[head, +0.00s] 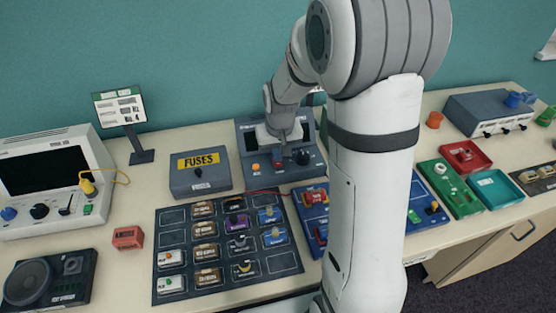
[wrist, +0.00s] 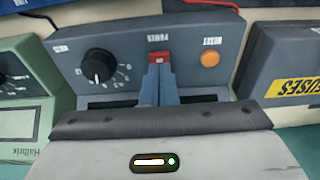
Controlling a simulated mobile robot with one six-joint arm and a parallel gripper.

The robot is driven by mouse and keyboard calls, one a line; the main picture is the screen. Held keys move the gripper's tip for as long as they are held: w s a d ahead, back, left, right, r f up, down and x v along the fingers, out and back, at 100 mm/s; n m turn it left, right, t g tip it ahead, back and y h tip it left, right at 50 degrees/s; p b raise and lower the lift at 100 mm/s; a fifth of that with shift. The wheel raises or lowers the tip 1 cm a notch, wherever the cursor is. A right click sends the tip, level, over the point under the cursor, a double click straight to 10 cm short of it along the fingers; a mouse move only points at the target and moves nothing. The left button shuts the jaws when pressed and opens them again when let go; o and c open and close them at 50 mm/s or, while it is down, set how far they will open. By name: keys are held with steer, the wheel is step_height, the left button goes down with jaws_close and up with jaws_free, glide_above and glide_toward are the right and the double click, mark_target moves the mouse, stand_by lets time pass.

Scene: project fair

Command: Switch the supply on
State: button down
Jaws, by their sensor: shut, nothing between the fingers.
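The supply (head: 248,139) is a dark blue-grey box with a sloped front panel at the back of the bench, also filling the middle of the wrist view (wrist: 200,32). Its red POWER switch (wrist: 160,57) sits between a black dial (wrist: 98,66) and an orange RESET button (wrist: 209,59). The red switch also shows in the head view (head: 277,165). My gripper (wrist: 159,76) is shut and empty, its fingertips right at the red switch and partly covering it. I cannot tell whether they touch it. In the head view, my gripper (head: 283,151) is just above the panel.
A grey FUSES box (head: 201,180) stands left of the supply. A tray of labelled modules (head: 160,292) lies in front. An oscilloscope (head: 45,160) and a small sign (head: 119,107) are at the left. My arm hides part of the bench to the right.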

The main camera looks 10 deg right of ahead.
mark_target(278, 164)
steer(key=shift+f+b, duration=0.5)
steer(key=shift+f, duration=0.2)
steer(key=shift+r+p, duration=2.4)
steer(key=shift+r, duration=1.2)
steer(key=s+r, duration=0.5)
steer(key=s, duration=0.5)
steer(key=s+r+t, duration=0.1)
steer(key=s+r, duration=0.5)
steer(key=s, duration=0.5)
steer(key=shift+s+d+t, duration=0.25)
steer(key=shift+s+t, duration=0.05)
